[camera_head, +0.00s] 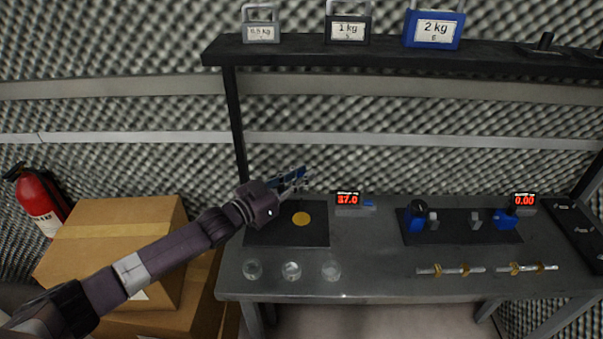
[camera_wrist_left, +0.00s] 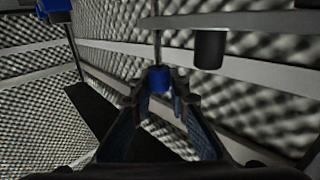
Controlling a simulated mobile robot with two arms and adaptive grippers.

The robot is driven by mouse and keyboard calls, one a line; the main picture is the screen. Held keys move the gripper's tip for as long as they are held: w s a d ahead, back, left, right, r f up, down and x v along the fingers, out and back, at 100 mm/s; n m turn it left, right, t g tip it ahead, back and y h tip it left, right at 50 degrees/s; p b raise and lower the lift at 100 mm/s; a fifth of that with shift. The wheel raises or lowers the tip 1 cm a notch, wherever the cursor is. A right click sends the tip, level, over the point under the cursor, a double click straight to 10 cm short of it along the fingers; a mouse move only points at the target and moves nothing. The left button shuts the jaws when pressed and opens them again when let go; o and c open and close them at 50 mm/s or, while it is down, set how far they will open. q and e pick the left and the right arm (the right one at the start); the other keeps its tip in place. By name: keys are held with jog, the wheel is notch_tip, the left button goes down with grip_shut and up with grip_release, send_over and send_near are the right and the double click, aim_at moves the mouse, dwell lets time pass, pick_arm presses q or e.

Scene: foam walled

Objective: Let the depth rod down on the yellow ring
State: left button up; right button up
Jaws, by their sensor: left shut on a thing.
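The yellow ring (camera_head: 301,219) shows as a flat yellow disc on a dark mat (camera_head: 262,236) at the left of the bench. My left gripper (camera_head: 304,179) is above and behind it in the picture, pointing right. In the left wrist view my left gripper (camera_wrist_left: 160,80) is shut on a blue piece (camera_wrist_left: 160,77), with the thin grey depth rod (camera_wrist_left: 157,35) rising above it. The lower end of the rod is hidden, so I cannot tell its gap to the ring. A red readout (camera_head: 347,198) beside the mat shows 37.0. My right gripper is not in view.
A dark cylinder (camera_wrist_left: 209,48) hangs close to the right of the rod. Several clear glass dishes (camera_head: 291,271) stand at the bench's front. A shelf (camera_head: 300,52) with labelled weights (camera_head: 434,28) runs above. Cardboard boxes (camera_head: 110,250) stand at the left.

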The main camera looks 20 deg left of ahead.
pick_arm(q)
jog(key=shift+f, duration=0.6)
jog(key=shift+r, duration=0.1)
jog(key=o, duration=0.9)
jog(key=shift+s, duration=0.1)
jog(key=shift+s+a, duration=0.2)
jog(key=v, duration=1.1)
jog(key=shift+s+r, duration=0.1)
jog(key=shift+s, duration=0.1)
